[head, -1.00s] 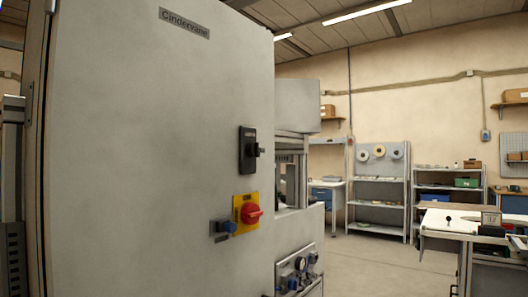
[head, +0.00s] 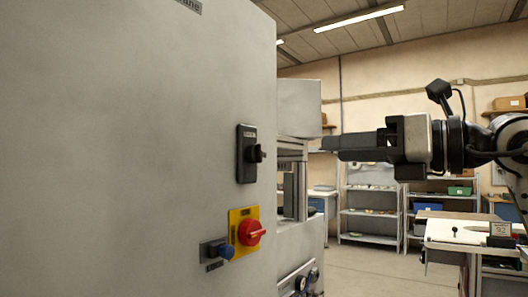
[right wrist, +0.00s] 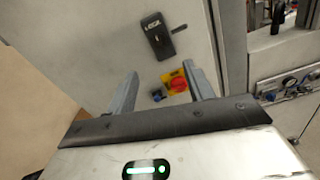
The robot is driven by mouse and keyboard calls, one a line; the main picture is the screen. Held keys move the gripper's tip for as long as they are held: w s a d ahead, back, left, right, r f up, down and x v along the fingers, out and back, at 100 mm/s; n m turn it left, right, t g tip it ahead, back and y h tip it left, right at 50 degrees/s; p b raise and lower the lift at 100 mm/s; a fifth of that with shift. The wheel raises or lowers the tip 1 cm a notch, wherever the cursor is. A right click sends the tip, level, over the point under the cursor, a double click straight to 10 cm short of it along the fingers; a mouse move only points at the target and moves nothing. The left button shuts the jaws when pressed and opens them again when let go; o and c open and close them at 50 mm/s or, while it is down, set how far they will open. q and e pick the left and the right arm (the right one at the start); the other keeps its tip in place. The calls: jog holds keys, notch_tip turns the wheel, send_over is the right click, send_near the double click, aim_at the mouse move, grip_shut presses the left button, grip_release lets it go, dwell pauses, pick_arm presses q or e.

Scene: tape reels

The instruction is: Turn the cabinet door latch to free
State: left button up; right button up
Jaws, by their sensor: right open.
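The grey cabinet door (head: 130,150) fills the left of the head view. Its black latch (head: 246,154), with a small knob sticking out to the right, is mounted near the door's right edge. In the right wrist view the latch (right wrist: 157,36) is at the upper middle, beyond the fingertips. My right gripper (head: 330,143) comes in from the right in the head view, its fingers pointing left toward the latch and apart from it. In the right wrist view its two fingers (right wrist: 160,72) are spread with nothing between them. My left gripper is not in view.
Below the latch are a red rotary switch (head: 251,232) on a yellow plate and a blue knob (head: 226,252). Shelves (head: 370,210) and a worktable (head: 465,236) stand behind at the right. A gauge panel (right wrist: 290,84) shows at the right in the wrist view.

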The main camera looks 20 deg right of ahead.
aim_at(261, 152)
jog(key=p+x, duration=0.3)
jog(key=x, duration=1.1)
jog(key=shift+w+a+p, duration=0.15)
jog(key=shift+a+p, duration=0.1)
jog(key=shift+p, duration=0.05)
jog(key=c, duration=1)
